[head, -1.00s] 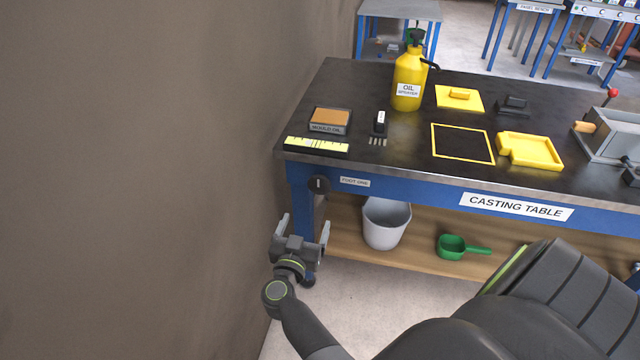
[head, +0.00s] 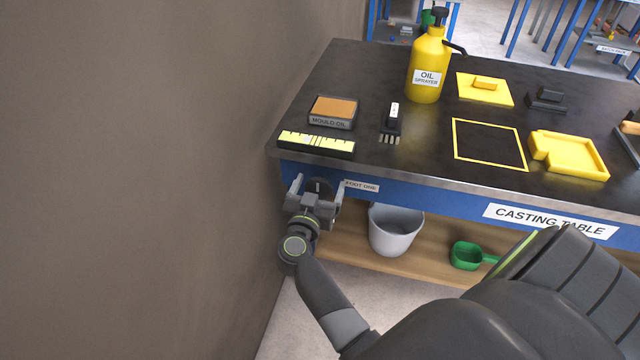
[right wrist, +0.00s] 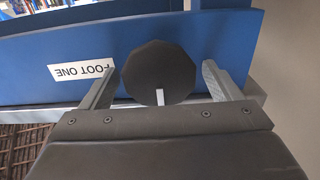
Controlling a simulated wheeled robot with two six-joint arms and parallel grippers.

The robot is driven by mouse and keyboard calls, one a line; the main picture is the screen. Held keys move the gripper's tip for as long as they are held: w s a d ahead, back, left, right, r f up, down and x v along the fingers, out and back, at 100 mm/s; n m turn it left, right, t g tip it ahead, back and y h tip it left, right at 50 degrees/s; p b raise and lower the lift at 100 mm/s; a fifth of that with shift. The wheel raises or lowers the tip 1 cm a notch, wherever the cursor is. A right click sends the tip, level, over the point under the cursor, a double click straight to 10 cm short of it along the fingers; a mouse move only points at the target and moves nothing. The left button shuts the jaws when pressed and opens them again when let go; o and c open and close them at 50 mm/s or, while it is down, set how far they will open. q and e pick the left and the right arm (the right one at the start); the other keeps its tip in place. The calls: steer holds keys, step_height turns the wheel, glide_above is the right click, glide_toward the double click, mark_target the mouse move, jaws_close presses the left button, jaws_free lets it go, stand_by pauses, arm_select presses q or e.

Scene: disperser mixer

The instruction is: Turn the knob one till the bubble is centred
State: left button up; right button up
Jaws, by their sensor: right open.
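The knob labelled FOOT ONE is a dark round disc (head: 318,185) on the blue table front, below the near left corner. In the right wrist view the knob (right wrist: 158,65) shows a white mark at its lower edge, and its label is upside down. My right gripper (head: 317,188) is open, with one finger on each side of the knob. In the right wrist view the fingers (right wrist: 157,70) stand apart from the disc with gaps. The yellow level (head: 316,142) lies on the table above the knob; its bubble is too small to judge. My left gripper is not in view.
A brown wall (head: 150,180) stands close left of the table. On the casting table (head: 400,175) are a mould oil pad (head: 333,112), a yellow oil sprayer (head: 427,70) and a yellow tray (head: 570,155). A grey bucket (head: 395,232) and a green scoop (head: 466,256) are on the shelf below.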

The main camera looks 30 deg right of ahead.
steer(key=c, duration=0.9)
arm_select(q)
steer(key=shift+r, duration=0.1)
arm_select(e)
steer(key=shift+r, duration=0.1)
